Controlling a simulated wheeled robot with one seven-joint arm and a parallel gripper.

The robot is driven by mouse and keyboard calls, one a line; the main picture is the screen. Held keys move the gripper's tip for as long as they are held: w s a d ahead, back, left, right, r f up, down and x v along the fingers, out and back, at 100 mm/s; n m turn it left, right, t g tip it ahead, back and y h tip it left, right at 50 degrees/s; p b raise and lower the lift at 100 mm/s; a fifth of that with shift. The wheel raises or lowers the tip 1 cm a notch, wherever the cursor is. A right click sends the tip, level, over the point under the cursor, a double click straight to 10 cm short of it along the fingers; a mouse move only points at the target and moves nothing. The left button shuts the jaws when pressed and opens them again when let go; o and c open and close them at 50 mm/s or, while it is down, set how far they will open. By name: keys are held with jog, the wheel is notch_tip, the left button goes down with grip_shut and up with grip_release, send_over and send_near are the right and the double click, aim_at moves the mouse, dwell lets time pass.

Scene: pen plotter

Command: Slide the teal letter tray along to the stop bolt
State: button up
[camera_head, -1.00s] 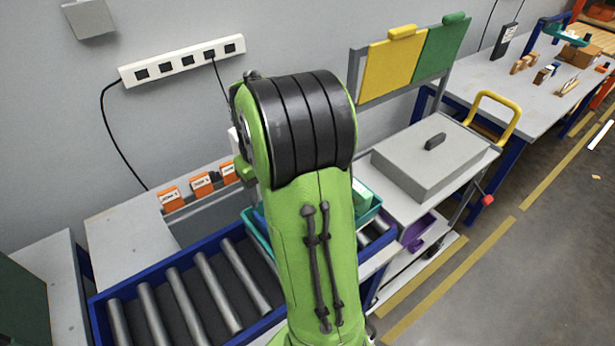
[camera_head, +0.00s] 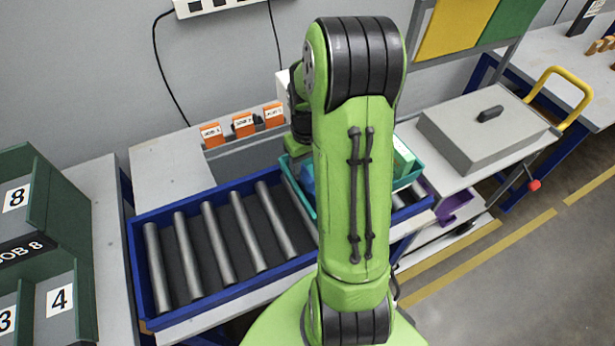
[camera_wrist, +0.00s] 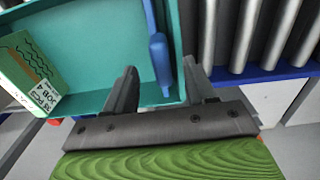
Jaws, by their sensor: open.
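The teal letter tray (camera_head: 412,178) sits on the roller track (camera_head: 215,240), partly hidden behind my arm in the head view. In the wrist view the tray (camera_wrist: 100,50) fills the upper left. It holds a green box (camera_wrist: 30,75) marked JOB 4 and a blue item (camera_wrist: 160,60) along its right wall. My gripper (camera_wrist: 158,78) is open at the tray's near right corner. The left finger appears over the tray, the right finger just outside its right wall, by the rollers. Contact with the wall cannot be told. I cannot make out the stop bolt.
Bare rollers lie left of the tray inside a blue frame (camera_head: 140,270). Orange JOB cards (camera_head: 243,124) stand behind the track. A green numbered rack (camera_head: 75,300) is at far left. A cart with a grey box (camera_head: 480,135) stands at right.

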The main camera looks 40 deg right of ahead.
aim_at(307, 175)
notch_tip(307, 175, down, 5)
jog(key=shift+f+b, duration=0.15)
jog(key=shift+b, duration=0.15)
jog(key=shift+c, duration=0.3)
grip_shut()
jog(key=shift+o, duration=0.7)
grip_release()
notch_tip(307, 175, up, 16)
jog(key=p, duration=0.2)
jog(key=shift+f, duration=0.1)
